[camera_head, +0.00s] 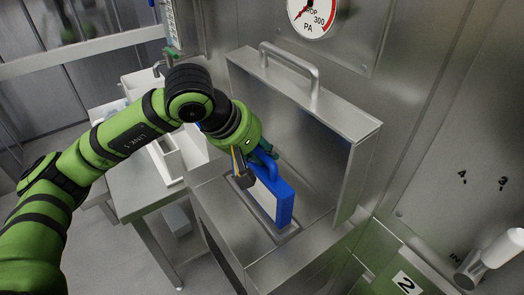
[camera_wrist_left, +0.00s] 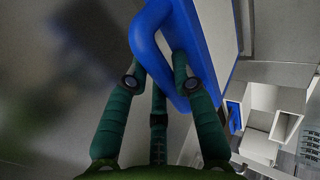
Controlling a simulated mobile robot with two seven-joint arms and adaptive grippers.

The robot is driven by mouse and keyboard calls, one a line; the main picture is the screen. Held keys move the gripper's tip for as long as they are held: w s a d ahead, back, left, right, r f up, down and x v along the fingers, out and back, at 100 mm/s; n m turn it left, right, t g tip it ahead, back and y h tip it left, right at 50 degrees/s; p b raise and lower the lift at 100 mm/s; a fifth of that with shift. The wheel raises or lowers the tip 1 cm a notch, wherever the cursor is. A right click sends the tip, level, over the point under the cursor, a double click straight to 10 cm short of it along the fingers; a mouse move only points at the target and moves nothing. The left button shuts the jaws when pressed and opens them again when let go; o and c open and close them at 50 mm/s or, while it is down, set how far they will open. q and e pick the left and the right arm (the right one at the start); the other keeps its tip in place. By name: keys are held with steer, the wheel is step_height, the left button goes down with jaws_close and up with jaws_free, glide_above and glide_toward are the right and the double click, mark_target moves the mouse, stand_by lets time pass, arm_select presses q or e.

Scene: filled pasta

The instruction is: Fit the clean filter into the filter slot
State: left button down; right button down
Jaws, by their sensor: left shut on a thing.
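The clean filter has a blue frame (camera_head: 285,203) and a pale face, and it stands roughly upright over the open steel housing. In the left wrist view its blue handle (camera_wrist_left: 147,38) runs between the dark green fingers of my left gripper (camera_wrist_left: 161,83). My left gripper (camera_head: 257,160) is shut on this handle at the filter's upper edge. The filter slot (camera_head: 289,236) is a recess in the top of the housing, just below the filter. The filter's lower edge is at the slot, but I cannot tell how deep it sits. My right gripper is not in view.
A steel lid (camera_head: 352,172) with a bar handle (camera_head: 290,62) stands raised behind the filter. A pressure gauge (camera_head: 313,14) is on the wall above. A steel table (camera_head: 145,200) with white bins stands left. A white-handled lever (camera_head: 492,255) is at lower right.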

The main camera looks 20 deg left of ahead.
mark_target(262, 168)
arm_select(q)
steer(key=shift+r+b, duration=0.1)
steer(key=shift+b, duration=0.65)
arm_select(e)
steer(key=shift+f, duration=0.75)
